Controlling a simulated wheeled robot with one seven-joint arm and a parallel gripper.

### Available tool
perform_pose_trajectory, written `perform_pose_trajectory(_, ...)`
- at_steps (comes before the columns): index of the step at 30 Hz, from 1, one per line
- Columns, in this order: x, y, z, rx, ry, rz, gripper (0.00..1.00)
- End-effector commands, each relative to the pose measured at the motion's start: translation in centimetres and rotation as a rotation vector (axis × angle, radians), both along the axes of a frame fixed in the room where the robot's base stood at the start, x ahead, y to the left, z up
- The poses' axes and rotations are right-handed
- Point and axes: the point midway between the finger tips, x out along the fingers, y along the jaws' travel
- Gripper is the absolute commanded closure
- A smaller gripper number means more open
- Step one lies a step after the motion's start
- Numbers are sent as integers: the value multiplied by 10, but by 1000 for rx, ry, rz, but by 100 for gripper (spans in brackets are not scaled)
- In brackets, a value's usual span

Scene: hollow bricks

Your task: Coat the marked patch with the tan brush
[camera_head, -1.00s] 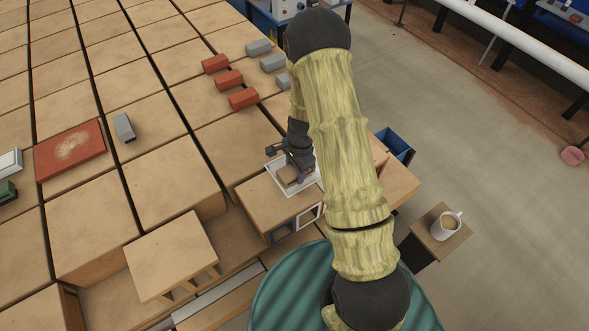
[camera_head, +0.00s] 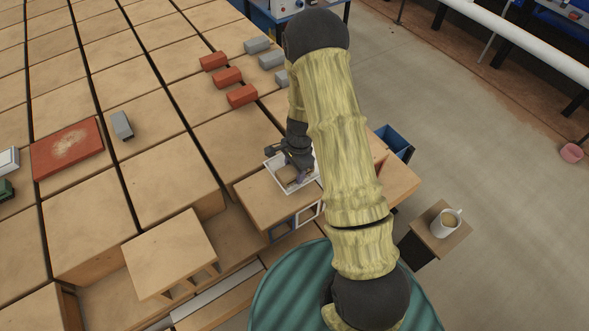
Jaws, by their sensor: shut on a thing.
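My gripper (camera_head: 297,169) is at the white tray (camera_head: 309,188) on the near wooden block and points down into it. It is shut on a tan thing, which looks like the tan brush (camera_head: 286,173). The dark fingers and my arm hide part of it, so I cannot tell whether it touches the tray floor. The patch (camera_head: 70,146) is a pale, rough-edged mark on a flat red slab (camera_head: 42,163) at the far left, well apart from my gripper.
A grey brick (camera_head: 122,125) stands just right of the slab. Several red bricks (camera_head: 228,77) and grey bricks (camera_head: 257,45) sit at the back. A raised wooden stand (camera_head: 170,255) is at the front. A mug (camera_head: 446,224) stands at the right.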

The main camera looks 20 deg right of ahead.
Motion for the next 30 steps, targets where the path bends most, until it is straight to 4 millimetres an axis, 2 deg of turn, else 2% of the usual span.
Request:
perform_pose_trajectory(5,3,1,0,0,-1,1,69)
perform_pose_trajectory(18,33,10,2,0,0,-1,69)
perform_pose_trajectory(30,37,10,2,0,-1,-2,69)
